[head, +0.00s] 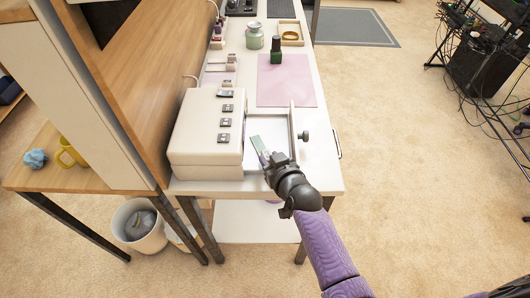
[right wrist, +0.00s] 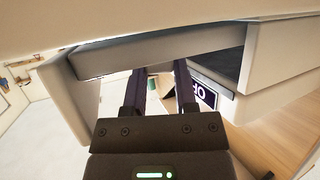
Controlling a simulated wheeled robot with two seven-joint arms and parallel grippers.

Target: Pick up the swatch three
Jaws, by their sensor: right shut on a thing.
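A white box (head: 205,135) with several small dark swatches (head: 224,122) on its lid stands on the white table. Its shallow drawer (head: 283,122) is pulled out to the right. My right gripper (head: 267,158) is at the drawer's near end, shut on a thin greenish strip (head: 257,143), which looks like a swatch. I cannot read a number on it. In the right wrist view the fingers (right wrist: 160,80) reach beneath a pale edge, and what lies between them is hard to make out. My left gripper is not in view.
A pink mat (head: 285,85) with a dark green bottle (head: 276,50) lies behind the drawer. A pale jar (head: 254,36) and a wooden tray (head: 291,33) stand farther back. A wooden panel (head: 150,70) rises on the left.

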